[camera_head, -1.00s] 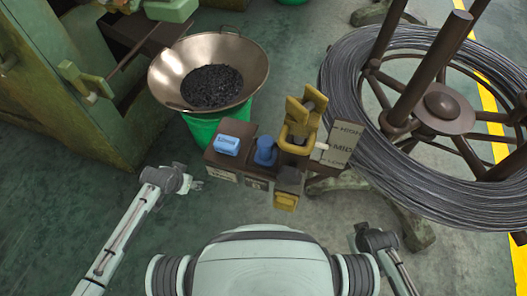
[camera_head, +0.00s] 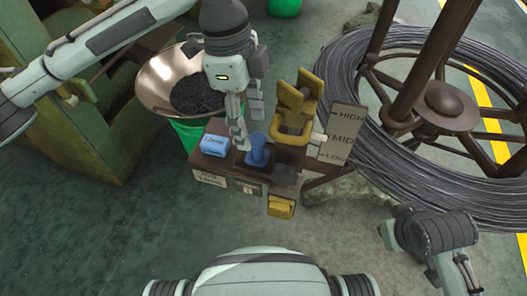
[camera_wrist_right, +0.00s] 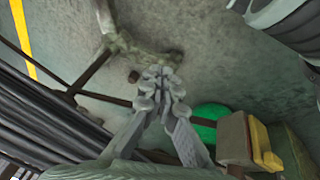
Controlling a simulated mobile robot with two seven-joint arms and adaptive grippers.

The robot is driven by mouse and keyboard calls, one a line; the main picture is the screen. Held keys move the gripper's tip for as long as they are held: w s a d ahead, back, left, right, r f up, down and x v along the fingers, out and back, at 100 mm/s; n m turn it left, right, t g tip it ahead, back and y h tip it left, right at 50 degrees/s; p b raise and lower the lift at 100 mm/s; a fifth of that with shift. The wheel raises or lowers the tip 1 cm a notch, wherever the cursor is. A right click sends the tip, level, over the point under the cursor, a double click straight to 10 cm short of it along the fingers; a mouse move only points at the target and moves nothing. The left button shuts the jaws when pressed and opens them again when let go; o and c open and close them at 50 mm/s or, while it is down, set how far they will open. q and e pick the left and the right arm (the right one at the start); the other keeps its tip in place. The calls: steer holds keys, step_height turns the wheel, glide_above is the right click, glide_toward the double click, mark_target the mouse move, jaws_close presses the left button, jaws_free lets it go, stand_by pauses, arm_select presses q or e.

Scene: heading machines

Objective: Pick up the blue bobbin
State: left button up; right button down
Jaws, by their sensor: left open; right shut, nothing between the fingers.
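The blue bobbin (camera_head: 259,152), a spool shape with a wider base, stands upright on the brown workbench box (camera_head: 235,177) in the head view. My left gripper (camera_head: 249,134) is open and points down just above and slightly left of the bobbin. One finger comes down beside the bobbin's left side; I cannot tell whether it touches. My right gripper (camera_head: 464,274) is at the lower right, well away from the bobbin. In the right wrist view its fingertips (camera_wrist_right: 161,76) are together with nothing between them, above the floor.
A light blue box (camera_head: 214,145) sits left of the bobbin. A yellow lever mechanism (camera_head: 292,115) and a HIGH/MID/LOW plate (camera_head: 342,133) stand to its right. A metal bowl of dark pieces (camera_head: 160,80) is behind left. A large wire coil (camera_head: 365,140) fills the right.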

mark_target(256, 138)
arm_select(q)
steer(key=f, duration=0.4)
steer(key=d+f+b, duration=0.1)
steer(key=f, duration=0.2)
steer(key=shift+w+d, duration=0.1)
steer(key=shift+w, duration=0.1)
steer(key=shift+r, duration=0.1)
arm_select(e)
steer(key=w+a+r+t+y, duration=0.1)
steer(key=w+a+t, duration=0.2)
steer(key=w+a, duration=0.1)
steer(key=shift+w+r+n, duration=0.25)
steer(key=shift+w+n, duration=0.05)
steer(key=shift+w, duration=0.35)
arm_select(q)
steer(key=shift+c, duration=0.6)
jaws_close()
